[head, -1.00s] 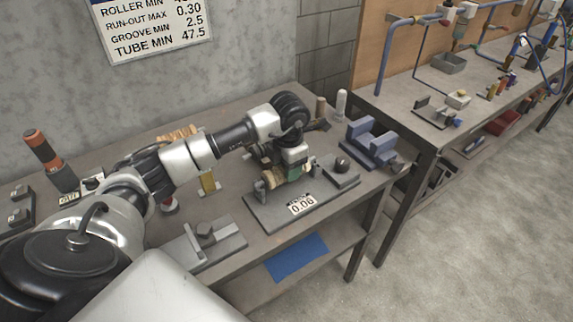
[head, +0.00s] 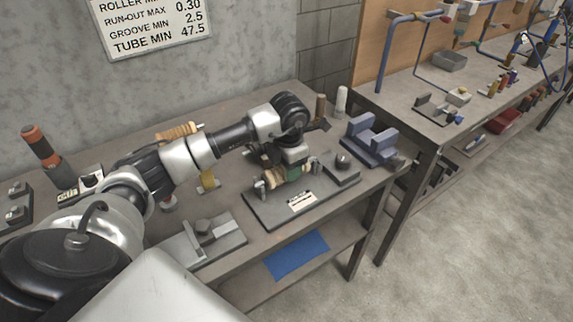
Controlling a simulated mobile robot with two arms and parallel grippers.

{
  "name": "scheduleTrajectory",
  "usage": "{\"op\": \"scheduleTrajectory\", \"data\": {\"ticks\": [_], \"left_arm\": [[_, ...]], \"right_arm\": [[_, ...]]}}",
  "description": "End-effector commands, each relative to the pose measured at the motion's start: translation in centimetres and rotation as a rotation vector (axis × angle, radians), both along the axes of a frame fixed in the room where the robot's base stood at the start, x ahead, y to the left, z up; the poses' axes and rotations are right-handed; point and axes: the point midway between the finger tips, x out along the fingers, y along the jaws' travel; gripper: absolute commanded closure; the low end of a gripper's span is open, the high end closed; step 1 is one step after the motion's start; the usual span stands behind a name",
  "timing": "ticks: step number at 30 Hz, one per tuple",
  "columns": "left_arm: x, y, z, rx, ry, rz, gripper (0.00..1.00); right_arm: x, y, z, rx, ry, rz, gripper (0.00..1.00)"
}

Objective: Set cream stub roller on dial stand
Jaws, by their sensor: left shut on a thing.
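The dial stand (head: 262,212) is a grey plate on the front of the bench, with a white display (head: 302,201) on its front face and a grey block with a dark knob (head: 342,162) at its right end. My left gripper (head: 290,167) points down over the middle of the stand, shut on the cream stub roller (head: 277,178). The roller lies lengthwise between the stand's end parts. The gripper partly hides it, and I cannot tell whether it rests on its supports. My right gripper is not in view.
A blue-grey cradle (head: 371,140) stands to the right. A grey fixture (head: 205,240) lies front left. A tan ribbed roller (head: 177,131) lies at the back behind my arm. An orange-black tool (head: 44,152) stands far left. A blue sheet (head: 297,255) is on the lower shelf.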

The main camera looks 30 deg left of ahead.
Motion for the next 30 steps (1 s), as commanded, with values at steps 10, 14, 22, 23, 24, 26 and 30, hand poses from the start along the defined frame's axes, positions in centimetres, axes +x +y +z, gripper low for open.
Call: {"op": "scheduleTrajectory", "data": {"ticks": [10, 14, 22, 23, 24, 26, 30], "left_arm": [[0.0, 0.0, -0.2, -0.001, -0.002, 0.001, 0.3], [0.0, 0.0, -0.2, 0.0, -0.001, 0.0, 0.19], [0.0, 0.0, 0.0, 0.0, -0.001, 0.0, 0.19], [0.0, 0.0, 0.2, 0.0, -0.002, 0.0, 0.19], [0.1, 0.0, 0.7, -0.001, -0.004, 0.001, 0.19], [0.1, 0.0, 1.5, 0.0, -0.005, 0.001, 0.19], [0.0, -0.2, 4.3, 0.0, -0.006, 0.0, 0.19]], "right_arm": [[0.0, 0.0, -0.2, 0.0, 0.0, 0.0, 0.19], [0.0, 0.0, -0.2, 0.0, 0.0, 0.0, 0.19], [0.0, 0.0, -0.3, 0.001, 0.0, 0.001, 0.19], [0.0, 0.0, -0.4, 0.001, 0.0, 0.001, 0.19], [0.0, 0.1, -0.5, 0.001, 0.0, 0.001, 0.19], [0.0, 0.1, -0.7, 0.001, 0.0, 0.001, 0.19], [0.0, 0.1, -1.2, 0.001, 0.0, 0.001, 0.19]]}}
